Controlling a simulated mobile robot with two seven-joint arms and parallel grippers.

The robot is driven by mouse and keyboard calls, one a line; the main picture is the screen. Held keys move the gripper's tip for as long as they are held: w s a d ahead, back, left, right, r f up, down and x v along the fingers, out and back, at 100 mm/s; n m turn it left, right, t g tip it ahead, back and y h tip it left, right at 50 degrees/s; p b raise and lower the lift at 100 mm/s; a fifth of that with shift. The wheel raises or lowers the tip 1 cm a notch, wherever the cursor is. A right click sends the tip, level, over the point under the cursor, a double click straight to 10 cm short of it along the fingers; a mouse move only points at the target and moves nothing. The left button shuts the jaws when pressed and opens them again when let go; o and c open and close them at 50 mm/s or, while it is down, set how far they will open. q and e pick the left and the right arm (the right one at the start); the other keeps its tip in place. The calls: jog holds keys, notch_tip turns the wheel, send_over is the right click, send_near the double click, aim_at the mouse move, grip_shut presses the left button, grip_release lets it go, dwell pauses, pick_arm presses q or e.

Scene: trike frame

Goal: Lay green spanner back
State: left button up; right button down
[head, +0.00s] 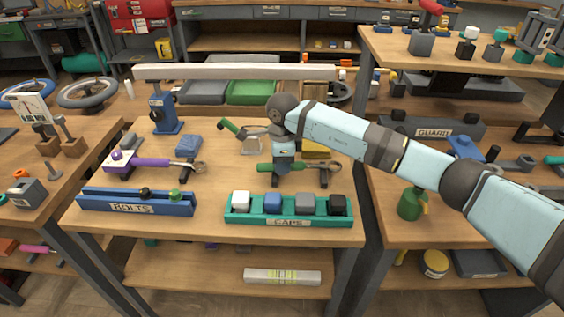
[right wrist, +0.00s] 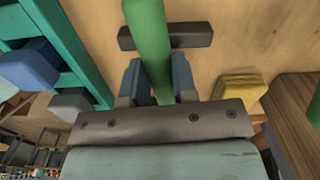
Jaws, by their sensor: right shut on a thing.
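The green spanner (head: 265,167) lies level behind the green CAPS tray, at or just over a dark rest (head: 323,176). Its green handle (right wrist: 150,45) fills the gap between my fingers in the right wrist view. My right gripper (head: 285,168) points down and is shut on the handle. The dark bar (right wrist: 190,36) of a rest crosses beneath the handle, beyond the fingertips; I cannot tell whether they touch. My arm and gripper hide part of the spanner in the head view. My left gripper is not in view.
The green CAPS tray (head: 288,221) with several blocks stands in front, and the blue BOLTS tray (head: 135,208) at front left. A purple-handled spanner (head: 150,163) lies at left. A yellow block (head: 316,151) is close behind my gripper. Bare wood shows around (head: 215,185).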

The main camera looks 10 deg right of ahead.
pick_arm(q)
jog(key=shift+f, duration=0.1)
pick_arm(e)
jog(key=shift+f, duration=0.1)
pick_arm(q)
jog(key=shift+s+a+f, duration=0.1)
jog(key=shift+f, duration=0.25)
pick_arm(e)
jog(key=c, duration=0.8)
grip_release()
pick_arm(q)
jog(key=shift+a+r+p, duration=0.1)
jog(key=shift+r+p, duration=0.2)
jog(key=shift+p, duration=0.25)
pick_arm(e)
notch_tip(320, 180, up, 14)
jog(key=shift+d+f, duration=0.1)
